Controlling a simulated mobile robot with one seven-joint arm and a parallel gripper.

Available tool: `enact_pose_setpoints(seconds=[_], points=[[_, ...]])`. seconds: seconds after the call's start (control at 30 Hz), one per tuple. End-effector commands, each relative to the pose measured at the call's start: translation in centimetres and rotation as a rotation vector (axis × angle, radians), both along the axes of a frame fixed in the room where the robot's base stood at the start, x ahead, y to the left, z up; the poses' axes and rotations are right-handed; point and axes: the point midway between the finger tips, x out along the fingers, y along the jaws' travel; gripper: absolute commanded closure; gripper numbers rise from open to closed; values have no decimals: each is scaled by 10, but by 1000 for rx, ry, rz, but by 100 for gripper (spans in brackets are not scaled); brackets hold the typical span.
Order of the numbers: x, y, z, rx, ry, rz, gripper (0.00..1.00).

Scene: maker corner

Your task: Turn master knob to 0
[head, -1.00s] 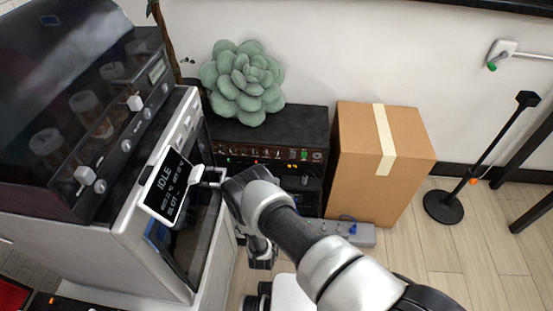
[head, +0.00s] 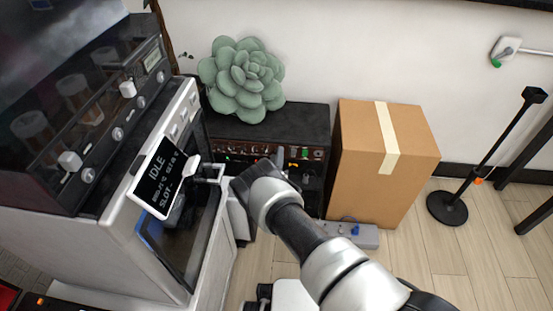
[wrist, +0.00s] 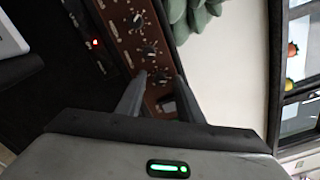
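The black amplifier (head: 280,122) stands against the wall, with a dark brown control panel along its front. In the wrist view the panel (wrist: 124,38) carries a slanting row of dark knobs with pale markings. One knob (wrist: 150,49) lies just beyond my fingertips and another (wrist: 163,76) shows between them. The labels are too small to read, so I cannot tell which is the master knob or where it points. My gripper (wrist: 160,76) is open in front of the panel, with nothing visibly held. In the head view my wrist hides much of it.
A green succulent (head: 241,80) sits on the amplifier. A cardboard box (head: 377,165) stands close to its right. A white machine with a tilted display (head: 160,180) is at the left, close to my arm.

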Motion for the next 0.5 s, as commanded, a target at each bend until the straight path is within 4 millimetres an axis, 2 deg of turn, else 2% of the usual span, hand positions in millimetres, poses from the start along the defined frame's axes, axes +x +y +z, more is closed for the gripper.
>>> enact_pose_setpoints(seconds=[0.1,0.3,0.5], points=[[0,0,0,0,0,0,66],[0,0,0,0,0,0,100],[0,0,0,-5,-1,0,100]])
